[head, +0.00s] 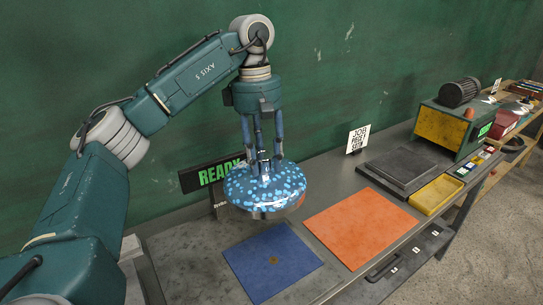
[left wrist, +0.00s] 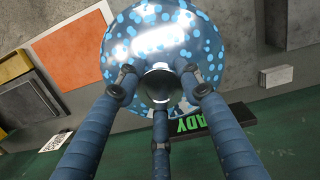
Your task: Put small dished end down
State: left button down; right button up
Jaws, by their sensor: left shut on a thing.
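The small dished end (head: 265,188) is a shiny round metal piece covered in light blue dots. My left gripper (head: 264,160) is shut on it, with its fingers around the knob at its top, and holds it above the bench. In the left wrist view the dished end (left wrist: 165,40) shows between the blue fingers of the left gripper (left wrist: 160,85), which close around a dark round knob. A blue mat (head: 270,262) and an orange mat (head: 360,225) lie flat on the bench, below and to the right of the piece. The right gripper is not in view.
A black sign reading READY (head: 212,174) stands behind the piece by the green wall. To the right are a dark flat plate (head: 408,168), a yellow tray (head: 436,194), a machine with a motor (head: 455,120) and a white card (head: 358,138). Both mats look bare.

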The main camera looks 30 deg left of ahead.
pick_arm(q)
jog(key=s+d+f+m+g+y+b, duration=0.1)
jog(key=s+d+f+m+b, duration=0.3)
jog(key=s+d+f+m, duration=1.1)
notch_tip(320, 180, down, 4)
jog(key=shift+s+d+r+m, duration=0.1)
jog(key=shift+s+d+m, duration=0.25)
jog(key=shift+d, duration=0.3)
jog(key=shift+w+d, duration=0.1)
